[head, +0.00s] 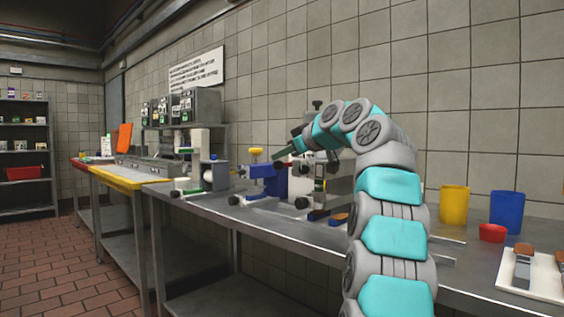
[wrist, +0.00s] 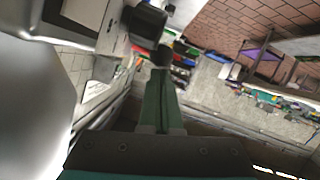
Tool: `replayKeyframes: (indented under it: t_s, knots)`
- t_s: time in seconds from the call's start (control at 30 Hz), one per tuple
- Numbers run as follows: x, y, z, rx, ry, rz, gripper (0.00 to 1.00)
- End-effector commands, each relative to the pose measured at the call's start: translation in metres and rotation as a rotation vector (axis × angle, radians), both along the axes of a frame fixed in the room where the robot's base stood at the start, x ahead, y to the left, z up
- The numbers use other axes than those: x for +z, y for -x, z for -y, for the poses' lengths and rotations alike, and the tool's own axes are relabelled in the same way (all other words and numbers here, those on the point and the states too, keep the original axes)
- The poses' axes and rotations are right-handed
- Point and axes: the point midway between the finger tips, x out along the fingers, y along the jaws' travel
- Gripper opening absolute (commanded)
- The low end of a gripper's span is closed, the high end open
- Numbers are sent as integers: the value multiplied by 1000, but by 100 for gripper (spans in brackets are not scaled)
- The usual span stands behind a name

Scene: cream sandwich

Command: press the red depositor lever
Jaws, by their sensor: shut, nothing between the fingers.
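The red lever cannot be picked out with certainty in either view. A steel machine (head: 340,190) with dark knobs stands on the bench behind my arm, which partly hides it. My gripper (head: 278,161) points left at about that machine's height, above a blue device (head: 270,180) with a yellow top. In the wrist view, my gripper's green fingers (wrist: 160,75) are together with nothing between them. A black knob (wrist: 148,22) on a pale metal part lies past the fingertips. A smaller dark end piece (wrist: 162,54) shows at the tips; contact cannot be told.
The steel bench (head: 330,236) runs along the tiled wall. A yellow cup (head: 454,205), a blue cup (head: 506,211), a small red cup (head: 492,233) and a white tray (head: 546,284) stand to the right. A yellow-edged table (head: 130,180) adjoins at left. The brick floor at left is open.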

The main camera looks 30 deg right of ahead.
Motion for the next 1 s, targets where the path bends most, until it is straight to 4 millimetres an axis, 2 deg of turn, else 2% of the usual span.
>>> replayKeyframes:
  t_s: [0.03,0.1,0.3,1.0]
  knots:
    - [-14,-1,-1,-1,24,10,0]
    - [-21,-1,-2,1,56,18,0]
    - [-31,1,-3,-1,138,49,0]
    - [-30,2,-5,-2,177,58,0]
